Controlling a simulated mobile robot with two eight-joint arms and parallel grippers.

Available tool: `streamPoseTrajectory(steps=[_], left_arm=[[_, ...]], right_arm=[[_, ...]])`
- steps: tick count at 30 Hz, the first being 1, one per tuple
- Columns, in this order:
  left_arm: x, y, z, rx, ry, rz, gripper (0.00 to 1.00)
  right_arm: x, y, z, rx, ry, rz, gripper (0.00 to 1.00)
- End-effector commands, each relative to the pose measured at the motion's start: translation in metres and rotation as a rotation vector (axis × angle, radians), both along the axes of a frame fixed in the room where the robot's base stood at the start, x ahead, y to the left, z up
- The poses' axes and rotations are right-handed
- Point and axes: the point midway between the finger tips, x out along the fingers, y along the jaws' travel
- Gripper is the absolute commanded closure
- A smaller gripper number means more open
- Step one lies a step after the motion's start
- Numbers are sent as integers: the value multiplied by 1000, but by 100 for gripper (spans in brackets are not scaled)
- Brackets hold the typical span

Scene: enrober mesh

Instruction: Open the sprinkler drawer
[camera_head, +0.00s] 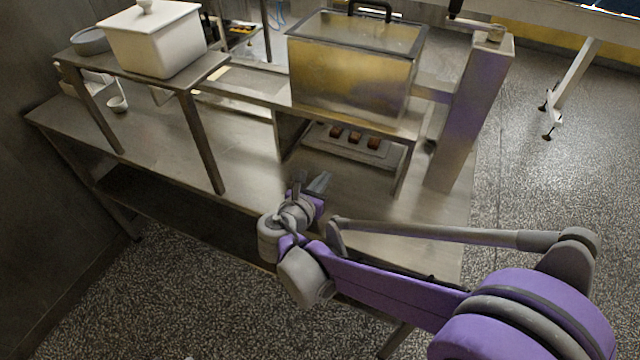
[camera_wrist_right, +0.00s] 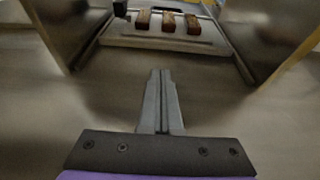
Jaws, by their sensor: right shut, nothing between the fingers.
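A metal box machine with a glassy lid and a dark handle (camera_head: 355,75) stands on legs on the steel table. Under it lies a pale tray (camera_head: 345,146) with three brown bars; the tray also shows ahead in the right wrist view (camera_wrist_right: 205,45). I cannot tell which part is the sprinkler drawer. My right gripper (camera_head: 318,183) is in front of the machine, above the table's front part, apart from the tray. In the right wrist view its fingers (camera_wrist_right: 160,78) are together and empty, pointing toward the tray opening. My left gripper is not in view.
A white lidded container (camera_head: 155,42) stands on a raised metal shelf (camera_head: 205,72) at the left. A metal column with a crank (camera_head: 470,115) stands right of the machine. The steel table (camera_head: 170,145) is bare between the shelf and the machine.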

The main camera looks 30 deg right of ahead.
Motion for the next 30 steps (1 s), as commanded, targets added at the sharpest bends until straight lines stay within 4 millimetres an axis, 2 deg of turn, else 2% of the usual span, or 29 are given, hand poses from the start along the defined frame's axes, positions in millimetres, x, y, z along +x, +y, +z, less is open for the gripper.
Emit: streamPoseTrajectory(steps=[1,7,12,18,30], left_arm=[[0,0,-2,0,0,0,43],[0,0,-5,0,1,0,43],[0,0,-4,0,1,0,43],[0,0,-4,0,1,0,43],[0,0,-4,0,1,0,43]], right_arm=[[7,-11,-4,0,0,-5,100],[33,-41,-17,0,0,-4,100],[50,-60,-17,0,0,-3,100],[58,-69,-17,1,0,-1,100],[60,-71,-17,1,1,0,100]])
